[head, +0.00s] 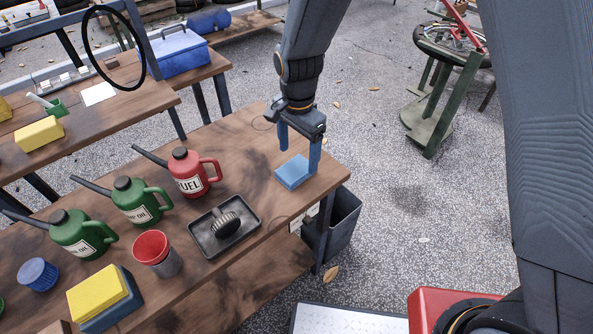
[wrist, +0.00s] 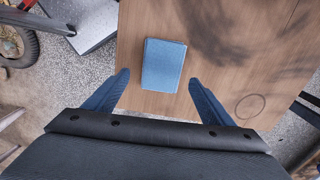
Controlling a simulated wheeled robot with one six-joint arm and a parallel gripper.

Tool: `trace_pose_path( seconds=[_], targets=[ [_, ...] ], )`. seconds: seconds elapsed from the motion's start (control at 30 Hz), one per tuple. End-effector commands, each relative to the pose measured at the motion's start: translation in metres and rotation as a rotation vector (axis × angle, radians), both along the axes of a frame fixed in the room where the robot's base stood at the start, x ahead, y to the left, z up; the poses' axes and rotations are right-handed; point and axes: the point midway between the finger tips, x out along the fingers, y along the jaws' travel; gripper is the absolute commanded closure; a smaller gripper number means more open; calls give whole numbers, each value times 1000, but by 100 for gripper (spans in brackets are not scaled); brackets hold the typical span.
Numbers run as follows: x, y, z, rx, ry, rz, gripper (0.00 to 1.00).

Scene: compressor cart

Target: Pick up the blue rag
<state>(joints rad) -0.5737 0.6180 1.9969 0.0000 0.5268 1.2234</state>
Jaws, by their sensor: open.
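The blue rag (head: 293,172) is a folded, flat block lying on the wooden workbench near its right end in the head view. It also shows in the wrist view (wrist: 164,65), ahead of the fingertips and between their lines. My gripper (head: 299,160) is open and points down over the rag, with one blue finger on either side of it in the head view. In the wrist view my gripper (wrist: 157,78) has nothing between its fingers. I cannot tell exactly how high the fingertips are above the bench.
A black tray (head: 251,239) with a brush and a red fuel can (head: 191,174) stand left of the rag. A grey bin (head: 342,222) stands beside the bench end.

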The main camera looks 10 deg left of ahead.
Motion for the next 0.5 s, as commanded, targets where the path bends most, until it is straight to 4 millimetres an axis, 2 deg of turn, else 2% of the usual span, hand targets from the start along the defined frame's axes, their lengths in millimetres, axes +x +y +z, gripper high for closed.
trace_pose_path(
  seconds=[0.5],
  targets=[
    [-4,4,-49,-1,1,0,23]
  ],
)
